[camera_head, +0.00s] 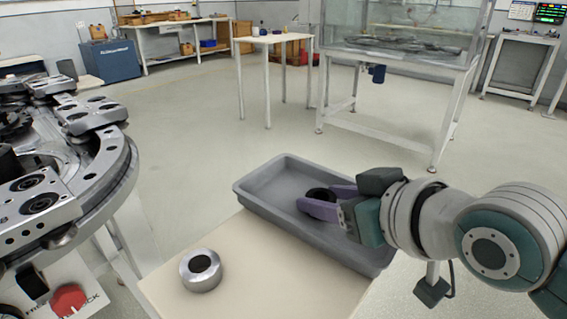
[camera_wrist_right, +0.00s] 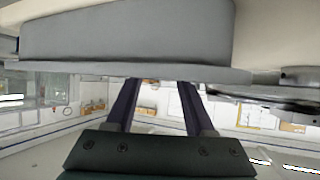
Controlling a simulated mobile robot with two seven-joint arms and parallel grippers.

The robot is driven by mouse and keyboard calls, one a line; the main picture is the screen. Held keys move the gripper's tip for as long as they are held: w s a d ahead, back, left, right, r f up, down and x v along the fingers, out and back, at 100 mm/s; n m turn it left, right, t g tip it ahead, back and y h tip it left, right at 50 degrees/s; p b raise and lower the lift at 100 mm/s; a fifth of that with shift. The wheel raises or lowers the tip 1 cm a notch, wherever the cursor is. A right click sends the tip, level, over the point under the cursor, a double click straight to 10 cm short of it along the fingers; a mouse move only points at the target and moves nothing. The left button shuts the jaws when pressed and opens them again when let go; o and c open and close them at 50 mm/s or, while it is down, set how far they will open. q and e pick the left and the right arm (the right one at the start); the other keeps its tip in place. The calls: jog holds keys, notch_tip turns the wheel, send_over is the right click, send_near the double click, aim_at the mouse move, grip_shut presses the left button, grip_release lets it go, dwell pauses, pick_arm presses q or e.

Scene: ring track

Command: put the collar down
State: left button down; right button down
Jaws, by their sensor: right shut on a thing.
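A dark ring-shaped collar (camera_head: 319,193) sits between the purple fingers of my right gripper (camera_head: 317,198) in the head view. The gripper is shut on it, over the grey tray (camera_head: 262,207). I cannot tell whether the collar touches the tray floor. A silver collar with a dark bore (camera_head: 201,283) stands upright on the pale tabletop (camera_head: 265,262), left of the tray and apart from the gripper. In the right wrist view the two fingers (camera_wrist_right: 156,88) run up to a grey wall (camera_wrist_right: 130,35) that hides their tips. My left gripper is out of view.
A round metal track with fixture blocks (camera_head: 100,165) fills the left side, above a panel with a red knob (camera_head: 69,299). The tabletop around the silver collar is clear. A glass-walled tank (camera_head: 395,45) on a white stand and several workbenches stand farther back.

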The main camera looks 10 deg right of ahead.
jog(key=shift+f, duration=0.1)
jog(key=shift+c, duration=1.3)
grip_release()
jog(key=shift+s+d+r, duration=0.1)
jog(key=shift+s+r, duration=0.15)
jog(key=shift+r, duration=0.1)
jog(key=p+v, duration=0.3)
jog(key=v, duration=0.8)
jog(key=shift+s+f, duration=0.1)
jog(key=s+d+f+g+h, duration=0.1)
jog(key=s+f+g, duration=0.15)
jog(key=s, duration=0.25)
jog(key=s+f+m+g+h, duration=0.1)
jog(key=s+g, duration=0.2)
jog(key=s, duration=0.2)
jog(key=s+d+f+g+h, duration=0.1)
jog(key=s+f+g, duration=0.15)
jog(key=s, duration=0.25)
notch_tip(320, 180, up, 55)
jog(key=p, duration=5.4)
jog(key=shift+s+a, duration=0.15)
